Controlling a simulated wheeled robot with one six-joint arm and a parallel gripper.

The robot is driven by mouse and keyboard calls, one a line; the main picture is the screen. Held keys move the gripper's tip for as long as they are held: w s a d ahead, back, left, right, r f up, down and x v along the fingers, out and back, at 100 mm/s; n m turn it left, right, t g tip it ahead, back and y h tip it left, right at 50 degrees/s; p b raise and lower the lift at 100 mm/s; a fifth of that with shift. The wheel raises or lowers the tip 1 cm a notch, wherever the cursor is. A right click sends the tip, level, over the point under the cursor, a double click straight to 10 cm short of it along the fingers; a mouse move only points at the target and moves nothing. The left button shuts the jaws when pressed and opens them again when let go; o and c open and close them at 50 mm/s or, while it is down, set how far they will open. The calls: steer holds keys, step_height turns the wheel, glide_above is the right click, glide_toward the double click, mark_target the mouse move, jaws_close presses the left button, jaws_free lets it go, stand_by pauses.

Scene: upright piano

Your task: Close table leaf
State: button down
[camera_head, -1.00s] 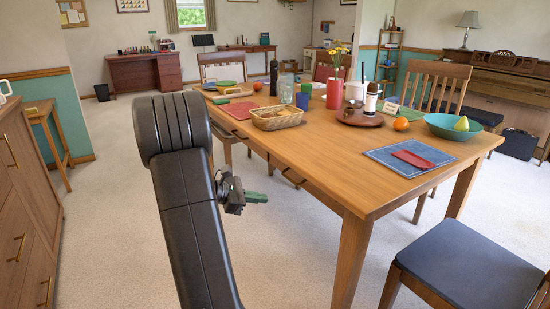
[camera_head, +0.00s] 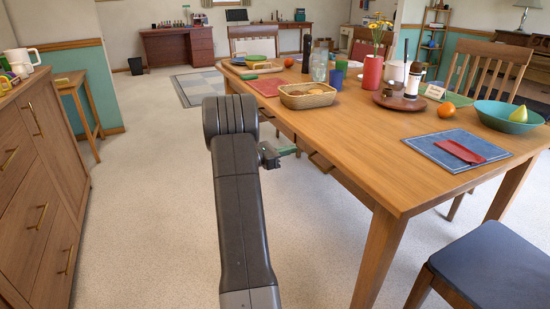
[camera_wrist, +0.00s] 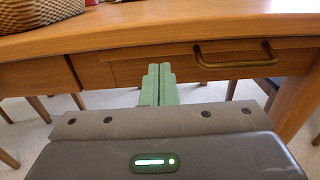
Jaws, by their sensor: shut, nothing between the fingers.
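The wooden dining table (camera_head: 350,141) stands at the right of the head view. Its near side also fills the top of the wrist view (camera_wrist: 170,32). A front panel with a brass bar handle (camera_wrist: 235,58) sits under the tabletop edge there. I cannot tell which part is the leaf. My gripper (camera_head: 290,151) is beside the table's long left side, just below tabletop height. Its green fingers (camera_wrist: 158,84) are together and empty, pointing at the panel left of the handle. I cannot tell whether the fingertips touch the panel.
A wicker basket (camera_head: 308,97), a blue placemat (camera_head: 436,152), a teal bowl (camera_head: 494,118) and other tableware stand on the table. A dark-seated chair (camera_head: 490,262) is at the near right. A wooden cabinet (camera_head: 30,190) lines the left. Carpet (camera_head: 145,200) between is clear.

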steer(key=b+x, duration=0.1)
steer(key=x, duration=0.4)
steer(key=x, duration=0.4)
steer(key=shift+p, duration=0.4)
steer(key=shift+a+r, duration=0.1)
steer(key=shift+a, duration=0.05)
steer(key=shift+s, duration=0.1)
steer(key=p+v, duration=0.2)
steer(key=v, duration=1.2)
steer(key=shift+a+p, duration=0.15)
steer(key=shift+p, duration=0.2)
